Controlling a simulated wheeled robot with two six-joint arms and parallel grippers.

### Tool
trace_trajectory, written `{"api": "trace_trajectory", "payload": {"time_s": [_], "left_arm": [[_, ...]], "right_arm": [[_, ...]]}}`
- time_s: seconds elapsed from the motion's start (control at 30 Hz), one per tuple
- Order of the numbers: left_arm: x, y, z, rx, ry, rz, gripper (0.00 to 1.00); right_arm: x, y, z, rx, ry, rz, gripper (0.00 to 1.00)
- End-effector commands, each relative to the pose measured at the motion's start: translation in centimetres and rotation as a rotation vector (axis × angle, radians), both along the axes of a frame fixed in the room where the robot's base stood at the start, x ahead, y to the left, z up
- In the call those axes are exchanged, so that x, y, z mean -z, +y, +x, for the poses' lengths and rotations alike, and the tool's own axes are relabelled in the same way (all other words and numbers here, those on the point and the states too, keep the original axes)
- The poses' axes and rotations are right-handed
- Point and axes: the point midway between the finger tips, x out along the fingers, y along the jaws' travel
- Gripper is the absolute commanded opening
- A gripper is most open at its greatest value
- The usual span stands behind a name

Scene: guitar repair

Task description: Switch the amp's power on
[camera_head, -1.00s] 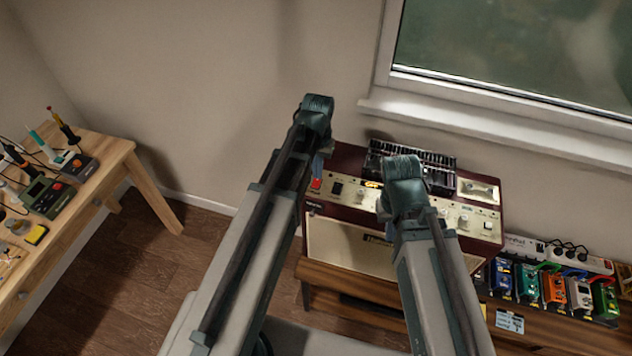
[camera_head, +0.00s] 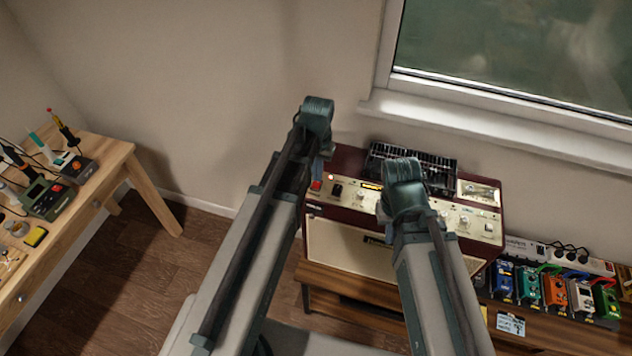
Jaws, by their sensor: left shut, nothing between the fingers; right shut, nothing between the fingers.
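The amp (camera_head: 345,246) is a dark red box with a cream front and a pale control panel, standing on a wooden bench. At the panel's left end is a small red part (camera_head: 316,185), with a black switch (camera_head: 337,189) to its right. An amber-lit strip (camera_head: 371,186) shows further right. My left gripper (camera_head: 318,168) is shut and points down just above the red part; whether it touches is unclear. My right gripper (camera_head: 384,212) is shut, mostly hidden behind its own wrist, over the middle of the panel, and covers some of the knobs.
A black rack-like item (camera_head: 412,165) and a small tray (camera_head: 480,192) lie on the amp's top. Several coloured pedals (camera_head: 555,290) and a power strip (camera_head: 570,255) are to the right. A wooden worktable (camera_head: 112,165) with tools stands left; floor lies between.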

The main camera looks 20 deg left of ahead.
Motion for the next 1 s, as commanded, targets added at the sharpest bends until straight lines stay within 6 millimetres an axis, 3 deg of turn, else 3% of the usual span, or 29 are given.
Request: {"api": "trace_trajectory", "payload": {"time_s": [0.7, 1.0], "left_arm": [[-5.9, 0.0, 0.0, 0.000, 0.000, 0.000, 0.00], [-6.3, 0.0, 0.0, 0.000, 0.000, 0.000, 0.00]], "right_arm": [[-5.9, 0.0, 0.0, 0.011, -0.001, 0.002, 0.00], [-6.3, 0.0, 0.0, 0.013, 0.000, 0.003, 0.00]]}}
